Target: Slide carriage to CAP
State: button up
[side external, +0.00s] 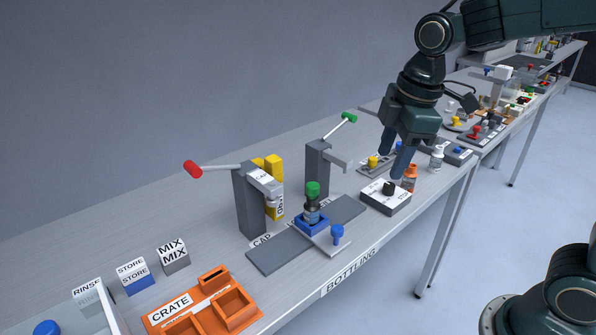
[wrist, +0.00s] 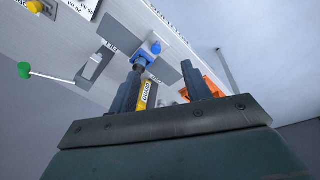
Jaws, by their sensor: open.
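The blue carriage (side external: 312,226) sits around the middle of a flat grey track (side external: 275,254), between two lever presses. A small dark bottle (side external: 311,211) with a green top stands on it. A blue knob (side external: 337,235) rises from the carriage's grey front plate. The CAP label (side external: 262,241) is beside the track's left part, by the red-handled press (side external: 248,200).
The green-handled press (side external: 318,170) stands behind the track's right part. An orange crate (side external: 205,305) lies front left.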

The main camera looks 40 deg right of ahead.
aim_at(337, 228)
jog(key=w+a+f+n+g, duration=0.2)
jog(key=w+f+n, duration=0.4)
jog(key=w+n, duration=0.1)
jog(key=shift+w+a+f, duration=0.15)
jog(key=shift+w+a, duration=0.15)
jog(key=shift+w, duration=0.45)
notch_tip(337, 228, down, 14)
jog(key=shift+r, duration=0.1)
dwell(0.3)
grip_shut()
